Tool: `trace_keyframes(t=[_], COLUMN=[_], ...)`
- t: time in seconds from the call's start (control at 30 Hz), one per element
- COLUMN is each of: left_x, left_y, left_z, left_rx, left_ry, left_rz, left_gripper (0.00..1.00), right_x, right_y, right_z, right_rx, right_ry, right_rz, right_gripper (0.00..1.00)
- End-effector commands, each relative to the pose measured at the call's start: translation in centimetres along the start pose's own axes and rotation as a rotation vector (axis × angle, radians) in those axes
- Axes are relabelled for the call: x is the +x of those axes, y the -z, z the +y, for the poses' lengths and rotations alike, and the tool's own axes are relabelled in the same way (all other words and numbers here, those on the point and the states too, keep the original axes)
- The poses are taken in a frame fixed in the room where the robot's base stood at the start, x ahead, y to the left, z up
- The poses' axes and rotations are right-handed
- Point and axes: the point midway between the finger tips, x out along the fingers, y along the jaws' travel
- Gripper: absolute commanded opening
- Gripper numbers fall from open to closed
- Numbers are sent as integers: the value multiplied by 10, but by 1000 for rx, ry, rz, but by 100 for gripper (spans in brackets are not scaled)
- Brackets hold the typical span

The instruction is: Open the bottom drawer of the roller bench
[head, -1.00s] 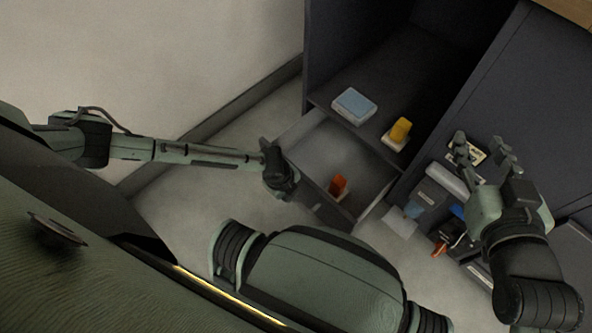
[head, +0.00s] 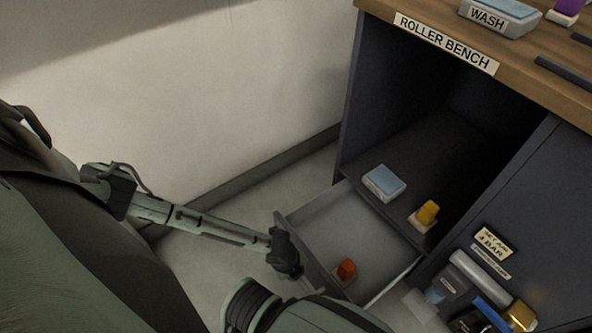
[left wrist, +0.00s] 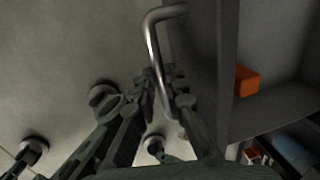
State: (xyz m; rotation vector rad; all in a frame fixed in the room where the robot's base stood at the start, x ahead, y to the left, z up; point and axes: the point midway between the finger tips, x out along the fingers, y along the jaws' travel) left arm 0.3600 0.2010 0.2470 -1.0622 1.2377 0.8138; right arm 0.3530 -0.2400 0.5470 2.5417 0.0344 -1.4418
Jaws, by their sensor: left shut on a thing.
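The roller bench (head: 446,44) is a dark cabinet with a wooden top and a name label. Its bottom drawer (head: 335,226) stands pulled out, with an orange-red block on a pale base (head: 346,270) inside. My left gripper (head: 288,262) is at the outer side of the drawer front. In the left wrist view the fingers (left wrist: 162,98) are closed around the bent metal handle (left wrist: 154,50), and the orange block (left wrist: 247,82) shows beyond the drawer front. My right gripper is out of view.
Above the drawer, an open shelf (head: 398,162) holds a blue-lidded box (head: 384,183) and a yellow block (head: 427,212). Labelled grey and blue items (head: 478,275) stand at the lower right. A wall (head: 230,90) is at left; floor (head: 262,201) beside the drawer is bare.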

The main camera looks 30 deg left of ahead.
Motion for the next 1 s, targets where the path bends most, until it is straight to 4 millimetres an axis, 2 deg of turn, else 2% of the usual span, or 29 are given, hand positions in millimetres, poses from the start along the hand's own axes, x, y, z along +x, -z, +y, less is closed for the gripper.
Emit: trace_keyframes(t=[0.1, 0.13, 0.3, 0.63, 1.0], left_x=[0, 0, 0, -4, -61], left_y=[-1, -1, -1, -1, -1], left_z=[0, 0, 0, 0, 0], left_rx=[0, 0, 0, 0, 0], left_ry=[0, 0, 0, 1, 0], left_rz=[-1, -1, -1, 0, -1], left_gripper=[0, 14, 32, 32, 32], right_x=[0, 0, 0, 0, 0], right_y=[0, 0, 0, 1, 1], right_z=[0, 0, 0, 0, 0], right_rx=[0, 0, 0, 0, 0], right_ry=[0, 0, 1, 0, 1], right_rz=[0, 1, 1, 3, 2], right_gripper=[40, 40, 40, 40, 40])
